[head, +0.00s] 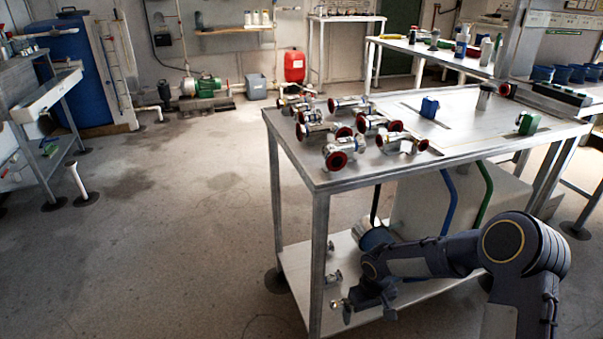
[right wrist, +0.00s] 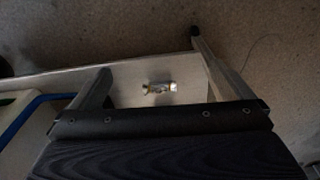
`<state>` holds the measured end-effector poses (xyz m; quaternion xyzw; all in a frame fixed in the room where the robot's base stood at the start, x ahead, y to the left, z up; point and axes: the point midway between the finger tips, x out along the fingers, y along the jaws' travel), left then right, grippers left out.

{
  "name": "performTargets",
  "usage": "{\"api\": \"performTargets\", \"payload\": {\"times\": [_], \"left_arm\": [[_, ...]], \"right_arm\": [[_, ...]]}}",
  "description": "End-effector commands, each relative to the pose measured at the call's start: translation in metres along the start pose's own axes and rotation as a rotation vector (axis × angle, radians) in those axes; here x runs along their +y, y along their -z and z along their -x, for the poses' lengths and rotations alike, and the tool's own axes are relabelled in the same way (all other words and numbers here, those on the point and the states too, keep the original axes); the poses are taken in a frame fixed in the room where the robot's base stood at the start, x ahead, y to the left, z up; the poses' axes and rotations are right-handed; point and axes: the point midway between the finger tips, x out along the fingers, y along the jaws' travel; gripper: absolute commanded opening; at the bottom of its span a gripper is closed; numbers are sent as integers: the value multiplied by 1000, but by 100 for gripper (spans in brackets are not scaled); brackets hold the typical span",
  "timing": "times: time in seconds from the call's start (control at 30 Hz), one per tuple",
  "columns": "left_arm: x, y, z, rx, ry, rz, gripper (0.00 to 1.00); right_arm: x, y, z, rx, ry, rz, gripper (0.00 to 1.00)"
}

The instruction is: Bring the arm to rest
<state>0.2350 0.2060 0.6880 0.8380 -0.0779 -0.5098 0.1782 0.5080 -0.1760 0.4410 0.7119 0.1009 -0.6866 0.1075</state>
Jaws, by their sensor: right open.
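My right arm comes in from the lower right of the head view. Its dark gripper (head: 368,312) is in front of the metal table (head: 335,181), low by the lower shelf (head: 300,262). The jaws are open, and nothing shows held between them. In the right wrist view the two fingers stand apart, with a small metal fitting (right wrist: 159,87) seen beyond them on the shelf. I cannot tell whether the gripper touches the shelf. My left arm and gripper are not in view.
Blue (head: 449,200) and green (head: 485,190) pipes run below. Open floor (head: 180,230) lies left of the table.

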Motion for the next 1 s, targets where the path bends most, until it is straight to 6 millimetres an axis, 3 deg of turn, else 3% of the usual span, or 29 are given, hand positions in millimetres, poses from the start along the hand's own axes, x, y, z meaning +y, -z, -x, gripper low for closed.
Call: {"api": "performTargets", "payload": {"times": [0.27, 0.43, 0.6, 0.8, 1.0], "left_arm": [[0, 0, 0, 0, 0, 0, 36], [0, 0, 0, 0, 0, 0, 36], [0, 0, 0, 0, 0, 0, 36], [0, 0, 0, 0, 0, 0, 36], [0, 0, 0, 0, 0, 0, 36]], "right_arm": [[24, -29, 83, 55, -10, -77, 100], [32, -75, 152, 116, 5, -164, 100], [26, -134, 208, 197, 51, -260, 100], [2, -198, 244, 308, 138, -353, 100], [-22, -234, 255, 396, 216, -404, 100]]}}
